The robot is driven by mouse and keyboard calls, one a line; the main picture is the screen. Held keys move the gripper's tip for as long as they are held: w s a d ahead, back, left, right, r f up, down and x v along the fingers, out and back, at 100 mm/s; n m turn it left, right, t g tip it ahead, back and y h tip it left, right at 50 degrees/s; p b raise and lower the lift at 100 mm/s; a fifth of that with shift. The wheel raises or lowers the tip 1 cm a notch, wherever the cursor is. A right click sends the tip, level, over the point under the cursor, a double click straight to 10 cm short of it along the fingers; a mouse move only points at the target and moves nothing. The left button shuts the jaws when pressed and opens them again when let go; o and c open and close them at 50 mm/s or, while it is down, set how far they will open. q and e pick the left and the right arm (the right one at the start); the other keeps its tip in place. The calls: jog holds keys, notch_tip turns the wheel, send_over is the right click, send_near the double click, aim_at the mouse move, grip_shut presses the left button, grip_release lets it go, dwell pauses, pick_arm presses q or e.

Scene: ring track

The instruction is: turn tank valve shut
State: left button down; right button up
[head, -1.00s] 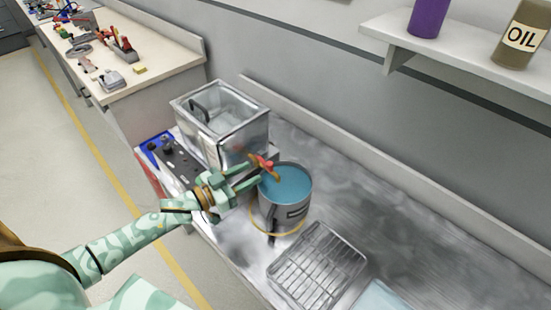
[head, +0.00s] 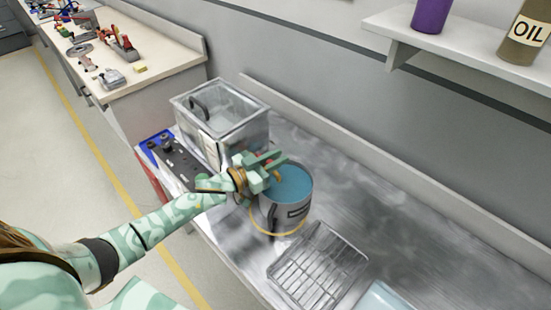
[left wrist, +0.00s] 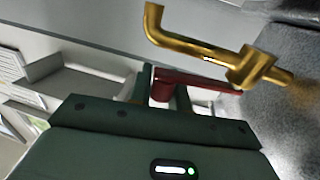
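A brass valve with a bent spout (left wrist: 205,50) fills the upper part of the left wrist view. Its red lever handle (left wrist: 205,82) lies across the front of my left gripper (left wrist: 162,95). The two fingers stand apart, one on each side of the handle's near end; firm contact on both sides does not show. In the head view my left gripper (head: 270,166) is beside the metal tank (head: 222,118), above the pail's rim. My right gripper is out of view.
A metal pail of blue liquid (head: 285,212) stands just below the gripper. A wire rack (head: 318,268) lies in front of it. A black control panel (head: 176,160) is left of the tank. The metal bench is clear to the right. A shelf with bottles (head: 455,55) hangs at upper right.

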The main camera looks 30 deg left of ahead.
pick_arm(q)
jog(key=shift+s+a+m+g+h, duration=0.25)
jog(key=shift+m+g+h, duration=0.25)
jog(key=shift+m+h, duration=0.25)
jog(key=shift+s+f+m+g+h+b, duration=0.1)
jog(key=shift+s+m+g+h+b, duration=0.15)
jog(key=shift+m+g+h+b, duration=0.3)
jog(key=shift+s+g+h, duration=0.3)
jog(key=shift+g+h, duration=0.05)
jog(key=shift+h, duration=0.25)
jog(key=c, duration=1.3)
grip_release()
